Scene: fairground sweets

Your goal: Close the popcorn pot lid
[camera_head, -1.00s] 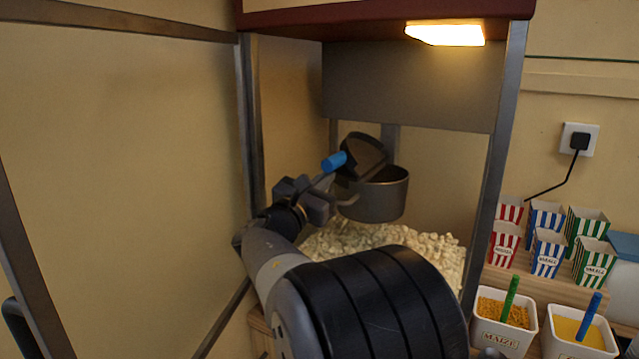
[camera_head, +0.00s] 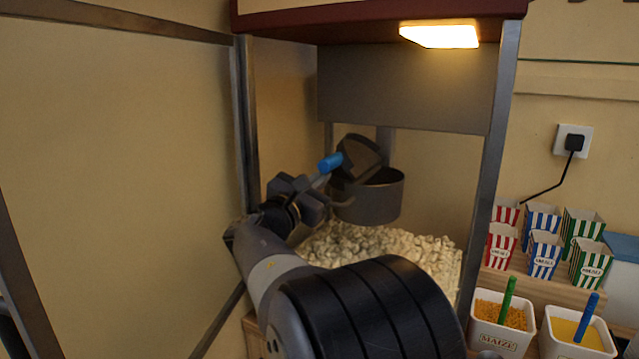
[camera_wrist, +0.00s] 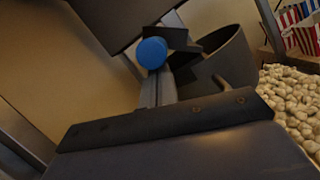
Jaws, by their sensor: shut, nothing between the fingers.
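The popcorn pot (camera_head: 372,203) is a dark metal pot hanging inside the popcorn machine. It also shows in the wrist view (camera_wrist: 225,65). Its lid (camera_head: 362,156) is tilted up, open on the pot's left side, with a blue handle (camera_head: 330,162) sticking out to the left. In the wrist view the blue handle (camera_wrist: 152,53) shows end-on below the dark lid. My gripper (camera_head: 318,200) is shut and empty, just left of the pot and below the blue handle. I cannot tell whether it touches the handle or lid.
Popcorn (camera_head: 400,246) covers the machine floor below the pot. Metal posts (camera_head: 486,190) frame the opening, and a lit lamp (camera_head: 440,36) is above. Striped boxes (camera_head: 545,250), a maize tub (camera_head: 500,335) and a yellow tub (camera_head: 575,345) stand at the right.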

